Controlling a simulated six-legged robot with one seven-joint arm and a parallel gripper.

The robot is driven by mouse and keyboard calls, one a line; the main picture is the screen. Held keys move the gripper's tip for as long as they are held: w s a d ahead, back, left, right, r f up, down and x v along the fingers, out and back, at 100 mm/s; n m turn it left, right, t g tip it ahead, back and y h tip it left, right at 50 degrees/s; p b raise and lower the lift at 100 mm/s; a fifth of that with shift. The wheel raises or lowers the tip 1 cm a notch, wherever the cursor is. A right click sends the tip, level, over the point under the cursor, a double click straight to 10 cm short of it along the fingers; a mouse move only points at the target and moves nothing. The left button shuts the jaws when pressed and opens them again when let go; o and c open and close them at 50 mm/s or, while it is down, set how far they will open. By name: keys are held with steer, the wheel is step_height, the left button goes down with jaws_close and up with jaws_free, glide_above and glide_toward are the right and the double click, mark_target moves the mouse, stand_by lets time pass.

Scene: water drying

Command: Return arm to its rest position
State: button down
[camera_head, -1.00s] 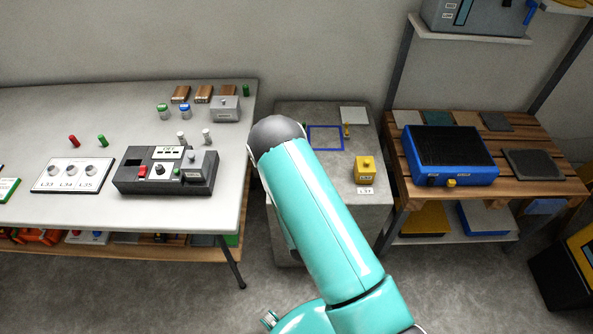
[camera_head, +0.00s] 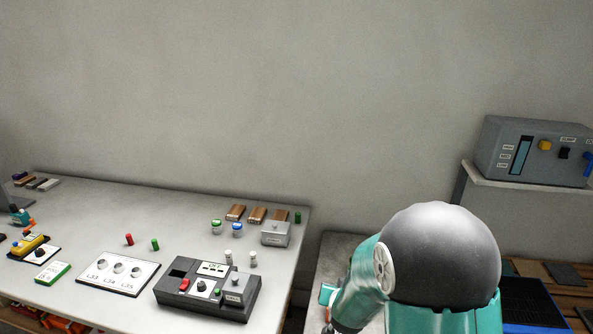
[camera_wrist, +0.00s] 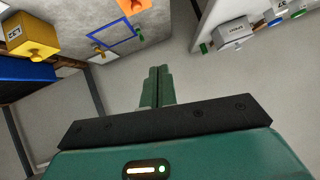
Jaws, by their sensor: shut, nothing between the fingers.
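My gripper (camera_wrist: 157,84) shows in the wrist view with its two green fingers together and nothing between them. My gripper's fingers are not clearly seen in that view.
A white table (camera_head: 75,205) at left carries a dark control box (camera_head: 207,290), a grey box (camera_head: 275,233) and small bottles. A grey device (camera_head: 535,150) sits on the right shelf. The wrist view shows a yellow box (camera_wrist: 32,37) and an orange item (camera_wrist: 133,6).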

steer(key=s+d+r+n+g+y, duration=0.15)
steer(key=s+r+g, duration=0.25)
steer(key=s+r, duration=1.55)
steer(key=s+d+r+n+g, duration=0.1)
steer(key=s+r, duration=0.3)
steer(key=s, duration=0.5)
steer(key=shift+s+d+h, duration=0.25)
steer(key=shift+d+h, duration=0.2)
steer(key=shift+d, duration=0.35)
steer(key=shift+n, duration=0.25)
